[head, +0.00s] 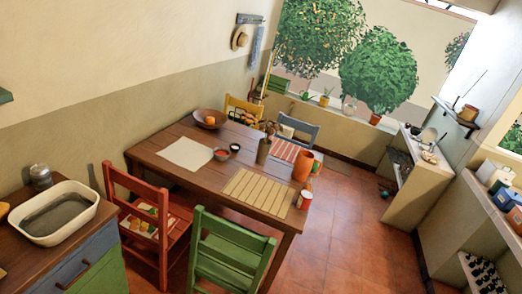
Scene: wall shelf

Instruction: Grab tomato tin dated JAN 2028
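No tomato tin can be made out for certain, and no date can be read anywhere. A small white and red can-like container (305,200) stands at the right front corner of the wooden table (220,180); its label is too small to read. My gripper is not in view, so its state and anything in it are hidden.
A red chair (114,182) and a green chair (225,247) stand at the table's near side. A cabinet with a white basin (87,222) is at left. Shelving with bottles and packets (502,197) stands at right. The tiled floor (345,225) between is clear.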

